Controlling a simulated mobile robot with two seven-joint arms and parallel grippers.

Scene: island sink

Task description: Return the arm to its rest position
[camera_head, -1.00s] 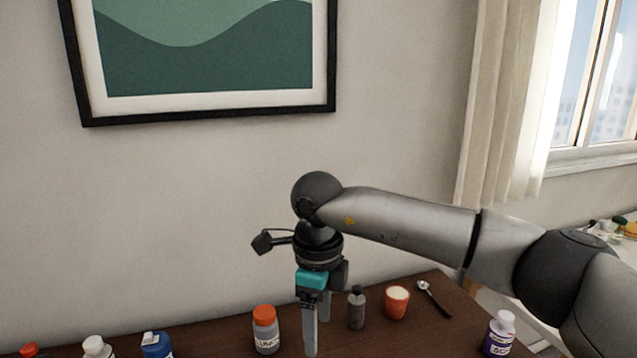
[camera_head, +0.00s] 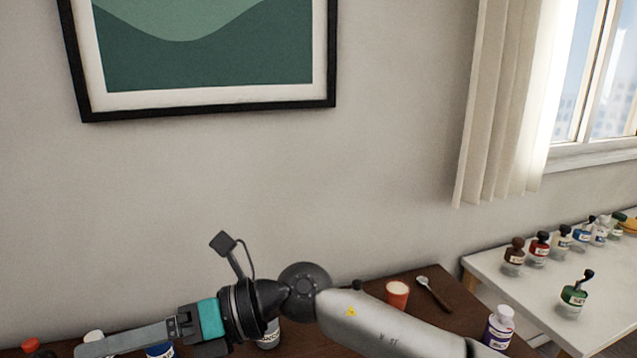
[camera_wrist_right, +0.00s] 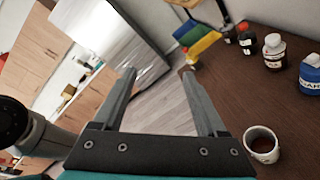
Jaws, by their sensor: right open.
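My right arm comes in from the lower right in the head view. Its gripper (camera_head: 130,341) points to the left above the dark wooden table and lies nearly level. In the right wrist view the two fingers (camera_wrist_right: 160,85) stand wide apart with nothing between them, over the floor beside the table edge. My left gripper shows in neither view.
The dark table (camera_head: 455,312) holds an orange cup (camera_head: 397,295), a spoon (camera_head: 433,293), a purple-labelled bottle (camera_head: 499,328) and a blue bottle (camera_head: 160,350) under the gripper. A white table (camera_head: 530,297) with several small bottles stands at right.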

